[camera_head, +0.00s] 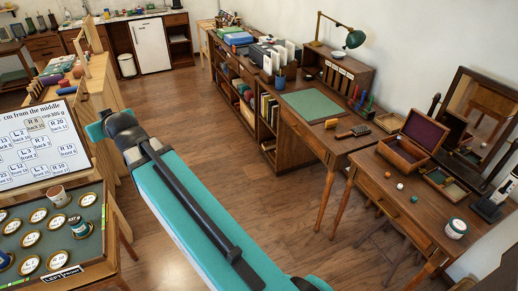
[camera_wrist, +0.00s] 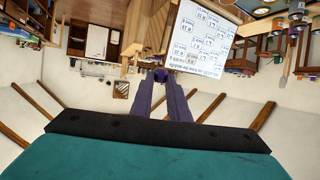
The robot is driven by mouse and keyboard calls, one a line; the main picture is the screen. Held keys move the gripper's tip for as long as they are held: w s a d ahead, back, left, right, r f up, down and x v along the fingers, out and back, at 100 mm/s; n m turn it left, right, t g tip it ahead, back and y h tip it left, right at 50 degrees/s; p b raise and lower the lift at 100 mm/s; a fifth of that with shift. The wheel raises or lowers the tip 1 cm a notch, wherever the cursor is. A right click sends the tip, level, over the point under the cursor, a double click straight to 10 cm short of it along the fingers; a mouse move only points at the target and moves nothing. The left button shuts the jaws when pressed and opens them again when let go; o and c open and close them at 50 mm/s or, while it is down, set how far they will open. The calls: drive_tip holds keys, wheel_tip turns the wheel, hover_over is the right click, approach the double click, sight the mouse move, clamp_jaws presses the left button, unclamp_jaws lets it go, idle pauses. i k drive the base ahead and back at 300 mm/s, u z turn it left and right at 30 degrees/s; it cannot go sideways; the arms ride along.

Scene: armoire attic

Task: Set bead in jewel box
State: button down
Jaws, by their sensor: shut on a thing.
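In the head view, an open wooden jewel box (camera_head: 397,158) with a dark red lining stands on the right-hand desk, its lid tilted back. Small round beads lie on the desk in front of it: a pale one (camera_head: 400,186), a reddish one (camera_head: 388,174) and a bluish one (camera_head: 413,199). In the wrist view my gripper (camera_wrist: 158,76) has its two long purple-grey fingers close together on something small and dark at the tips. I cannot make out what it is. In the head view my arm hides the fingers, and they are well away from the box.
A second small open box (camera_head: 446,184) and a mirror (camera_head: 484,112) stand beside the jewel box. A white jar (camera_head: 456,228) is near the desk's front corner. At left are a label board (camera_head: 42,140) and a tray of round tins (camera_head: 95,247). Open wooden floor (camera_head: 230,165) lies between.

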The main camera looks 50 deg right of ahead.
sight(400, 153)
drive_tip(key=u, duration=0.5)
drive_tip(key=k, duration=1.6)
drive_tip(key=z, duration=0.15)
